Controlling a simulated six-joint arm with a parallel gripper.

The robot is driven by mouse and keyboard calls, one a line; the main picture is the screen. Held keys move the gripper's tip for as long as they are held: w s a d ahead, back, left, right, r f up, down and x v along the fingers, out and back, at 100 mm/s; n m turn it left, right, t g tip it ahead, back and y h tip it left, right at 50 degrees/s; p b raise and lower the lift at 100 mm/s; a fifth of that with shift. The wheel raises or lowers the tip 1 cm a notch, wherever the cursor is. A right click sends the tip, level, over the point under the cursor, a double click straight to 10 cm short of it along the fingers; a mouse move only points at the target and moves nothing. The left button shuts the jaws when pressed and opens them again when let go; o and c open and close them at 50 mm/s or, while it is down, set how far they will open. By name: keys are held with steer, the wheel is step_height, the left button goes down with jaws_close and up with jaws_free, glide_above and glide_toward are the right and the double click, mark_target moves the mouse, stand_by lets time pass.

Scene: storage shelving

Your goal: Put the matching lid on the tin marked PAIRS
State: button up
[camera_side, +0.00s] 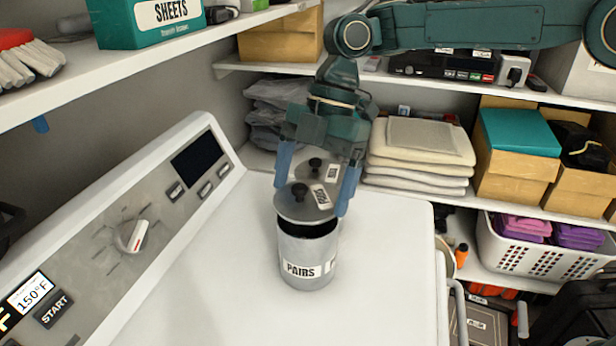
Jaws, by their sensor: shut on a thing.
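The grey metal tin marked PAIRS (303,268) stands upright on the white machine top, and its dark open mouth shows. My gripper (315,188) has its blue fingertips at either side of a round grey lid (298,207) with a black knob and a small white label. It holds this lid just above the tin's mouth, slightly tilted. The label's turned lettering is too small to read surely. A second grey lid (308,175) with a black knob and white label shows behind it, between my fingers, partly hidden.
The white machine top (390,290) is clear around the tin. A sloped control panel (125,240) rises at left. Behind are shelves with folded towels (418,155), cardboard boxes (515,160) and a white basket (545,262). An upper-left shelf holds a green SHEETS box (150,22).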

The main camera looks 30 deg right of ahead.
steer(key=shift+f, duration=1)
steer(key=shift+f, duration=0.15)
stand_by(1.6)
steer(key=o, duration=0.7)
steer(key=shift+o, duration=0.2)
steer(key=shift+r, duration=2.2)
steer(key=shift+c, duration=0.2)
